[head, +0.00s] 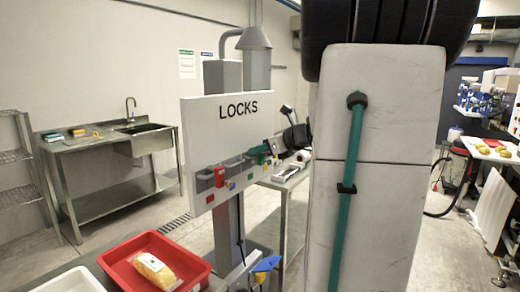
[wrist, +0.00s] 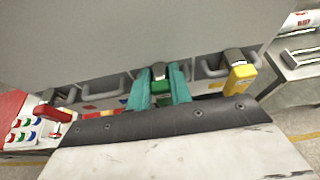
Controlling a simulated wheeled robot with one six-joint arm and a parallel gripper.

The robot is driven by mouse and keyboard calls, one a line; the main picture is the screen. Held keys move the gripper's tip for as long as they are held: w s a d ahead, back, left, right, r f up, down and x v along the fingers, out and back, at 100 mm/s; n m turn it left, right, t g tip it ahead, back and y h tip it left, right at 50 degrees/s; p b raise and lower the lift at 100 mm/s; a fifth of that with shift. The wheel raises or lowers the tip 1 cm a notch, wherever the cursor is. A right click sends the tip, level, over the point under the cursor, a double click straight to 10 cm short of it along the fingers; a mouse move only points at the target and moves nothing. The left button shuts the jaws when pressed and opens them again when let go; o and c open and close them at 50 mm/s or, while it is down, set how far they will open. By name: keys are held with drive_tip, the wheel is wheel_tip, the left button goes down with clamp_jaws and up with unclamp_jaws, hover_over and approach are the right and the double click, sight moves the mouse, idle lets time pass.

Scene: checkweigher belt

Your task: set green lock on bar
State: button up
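The white LOCKS board (head: 228,122) stands left of my arm in the head view, with a row of grey bars along its lower part. My gripper (head: 271,147) is at the board's lower right. In the wrist view its teal fingers (wrist: 160,98) stand on both sides of the green lock (wrist: 159,86) and appear shut on it. The lock's metal shackle points toward the board by a bar; I cannot tell whether it is around it. A red lock (head: 220,177) hangs at the left bar, also in the wrist view (wrist: 58,113). A yellow lock (wrist: 240,77) hangs at the right.
Small coloured squares (head: 231,186) mark the board's lower edge. A red tray (head: 120,272) with a yellow food pack (head: 155,270) is in front of the board. A sink table (head: 100,150) stands at the back left. A panel with coloured buttons (wrist: 22,130) is at left in the wrist view.

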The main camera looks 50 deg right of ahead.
drive_tip(key=o, duration=0.4)
drive_tip(key=shift+o, duration=0.2)
drive_tip(key=v, duration=0.7)
drive_tip(key=shift+s+r, duration=0.2)
drive_tip(key=shift+s, duration=0.2)
